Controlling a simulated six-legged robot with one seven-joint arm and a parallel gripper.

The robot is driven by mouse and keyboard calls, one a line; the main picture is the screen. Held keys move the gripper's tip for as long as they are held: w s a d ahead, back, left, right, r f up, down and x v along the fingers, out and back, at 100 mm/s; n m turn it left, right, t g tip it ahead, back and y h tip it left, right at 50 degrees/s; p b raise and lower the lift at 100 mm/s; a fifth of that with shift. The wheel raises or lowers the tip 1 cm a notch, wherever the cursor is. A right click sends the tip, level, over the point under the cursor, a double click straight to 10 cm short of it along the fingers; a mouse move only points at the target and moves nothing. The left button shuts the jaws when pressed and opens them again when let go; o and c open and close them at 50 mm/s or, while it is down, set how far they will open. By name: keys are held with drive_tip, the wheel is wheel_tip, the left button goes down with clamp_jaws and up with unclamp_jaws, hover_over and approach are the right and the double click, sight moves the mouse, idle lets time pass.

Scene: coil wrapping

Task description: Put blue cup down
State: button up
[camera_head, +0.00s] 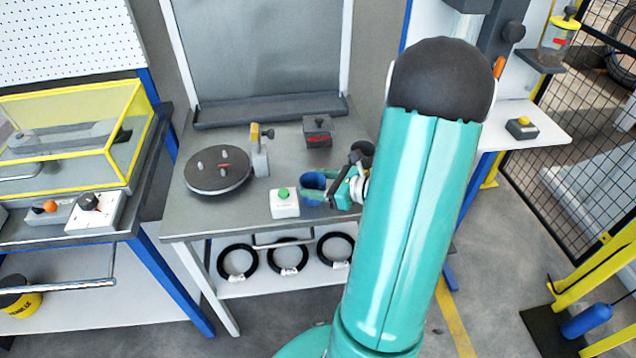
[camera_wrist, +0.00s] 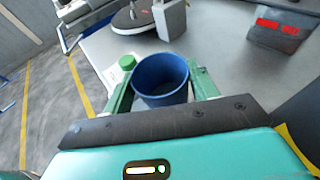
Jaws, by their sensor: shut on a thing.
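The blue cup (camera_wrist: 161,77) is upright between the two green fingers of my gripper (camera_wrist: 160,88) in the wrist view, and its open mouth faces the camera. My gripper is shut on it, with a finger on each side. In the head view the blue cup (camera_head: 313,183) is at the front right of the grey table (camera_head: 240,218), just right of the white box with the green button. My gripper (camera_head: 318,190) reaches it from the right. I cannot tell whether the cup's base touches the table.
The white box with a green button (camera_head: 284,204) stands close left of the cup. A round dark turntable (camera_head: 217,171) with pegs, a grey post (camera_head: 260,158) and a dark box (camera_head: 318,131) stand farther back.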

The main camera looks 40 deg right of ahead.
drive_tip(key=o, duration=1.1)
drive_tip(key=shift+f, duration=0.1)
drive_tip(key=shift+c, duration=0.2)
drive_tip(key=shift+s+d+r, duration=0.1)
drive_tip(key=shift+r, duration=0.1)
drive_tip(key=v, duration=1.2)
drive_tip(key=w+a+r+n+g+y, duration=0.1)
drive_tip(key=w+a+r+n+g, duration=0.15)
drive_tip(key=a+n+g, duration=0.45)
drive_tip(key=w+a+r+n+g+y, duration=0.1)
drive_tip(key=a+r+n+g, duration=0.2)
drive_tip(key=a+n, duration=0.85)
drive_tip(key=s+a+r+n+t+h, duration=0.1)
drive_tip(key=s+a+r+n+h, duration=0.1)
drive_tip(key=a+r+n+h, duration=0.5)
drive_tip(key=a+r+n, duration=0.2)
drive_tip(key=a+n, duration=0.3)
drive_tip(key=n, duration=0.1)
drive_tip(key=shift+s+t, duration=0.4)
